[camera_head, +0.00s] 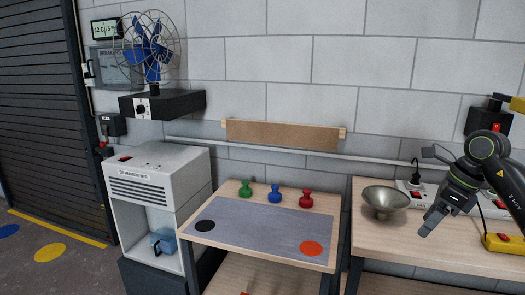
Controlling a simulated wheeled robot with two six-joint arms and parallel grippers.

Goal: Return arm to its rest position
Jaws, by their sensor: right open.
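My right arm, dark grey with a green ring at a joint, comes in from the right edge. My right gripper (428,191) is open and empty, with its fingers spread wide and pointing left. It hovers above the right-hand table, in front of the power strip and to the right of the metal bowl (386,199). One finger is near the bowl's right side in the picture; the gap between them cannot be judged exactly. My left gripper is not in view.
A table with a grey mat (262,225) holds green (245,189), blue (274,194) and red (306,199) pawns. A white dehumidifier (158,195) and a fan (147,47) stand left. A power strip (420,187) and yellow device (503,242) are near my right arm.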

